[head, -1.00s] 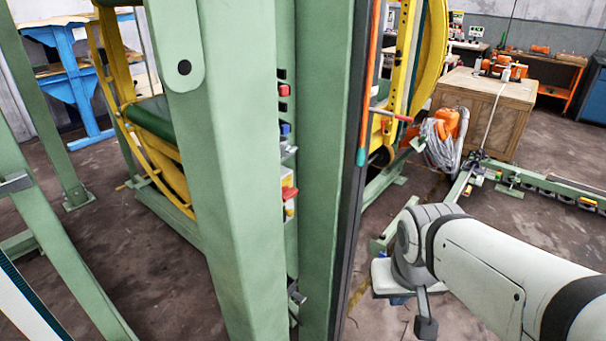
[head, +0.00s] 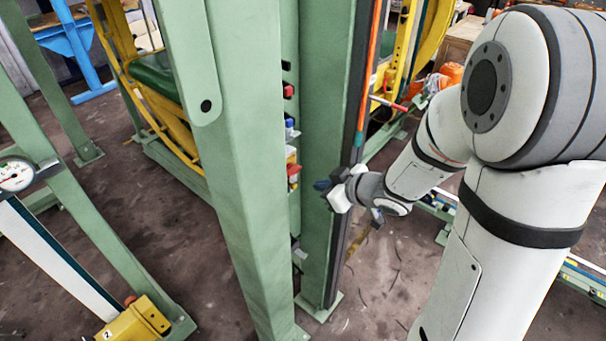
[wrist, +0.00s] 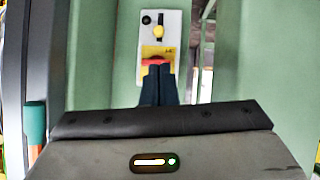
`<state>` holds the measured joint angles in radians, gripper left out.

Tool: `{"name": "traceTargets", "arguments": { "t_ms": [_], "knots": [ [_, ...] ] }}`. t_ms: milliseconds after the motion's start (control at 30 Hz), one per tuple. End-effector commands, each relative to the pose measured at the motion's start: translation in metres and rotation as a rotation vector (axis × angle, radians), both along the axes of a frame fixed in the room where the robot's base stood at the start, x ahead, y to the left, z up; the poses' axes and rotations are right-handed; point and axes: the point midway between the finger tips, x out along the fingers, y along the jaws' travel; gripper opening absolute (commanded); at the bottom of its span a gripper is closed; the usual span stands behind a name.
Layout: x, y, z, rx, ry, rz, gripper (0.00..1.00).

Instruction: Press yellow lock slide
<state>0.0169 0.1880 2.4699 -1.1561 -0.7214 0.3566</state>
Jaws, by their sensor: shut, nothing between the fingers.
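A light panel (wrist: 161,38) on a green post shows in the wrist view. It carries a black knob, a small yellow slide-like part (wrist: 159,32) and, below, a yellow plate (wrist: 157,51) with a red piece (wrist: 155,62). I cannot tell for certain which yellow part is the lock slide. My gripper (wrist: 158,72) is shut and empty, its dark fingertips just below the red piece in the picture; contact is unclear. In the head view my gripper (head: 322,185) is at the right-hand green post, right of the red piece (head: 293,170).
Two tall green posts (head: 241,200) (head: 326,140) flank the narrow gap with the controls. A red part (head: 289,90) and a blue part (head: 290,123) sit higher there. A yellow box (head: 140,318) marked 2 and a gauge (head: 15,174) are at the left. Floor is bare below.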

Motion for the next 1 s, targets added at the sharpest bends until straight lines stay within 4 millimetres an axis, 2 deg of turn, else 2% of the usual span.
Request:
{"name": "traceTargets", "arguments": {
  "t_ms": [433, 800, 1000],
  "knots": [
    [0.005, 0.005, -0.005, 0.001, -0.002, 0.002, 0.0],
    [0.042, 0.042, -0.039, 0.0, 0.0, 0.002, 0.0],
    [0.056, 0.055, -0.05, 0.0, -0.001, 0.001, 0.0]
  ]
}}
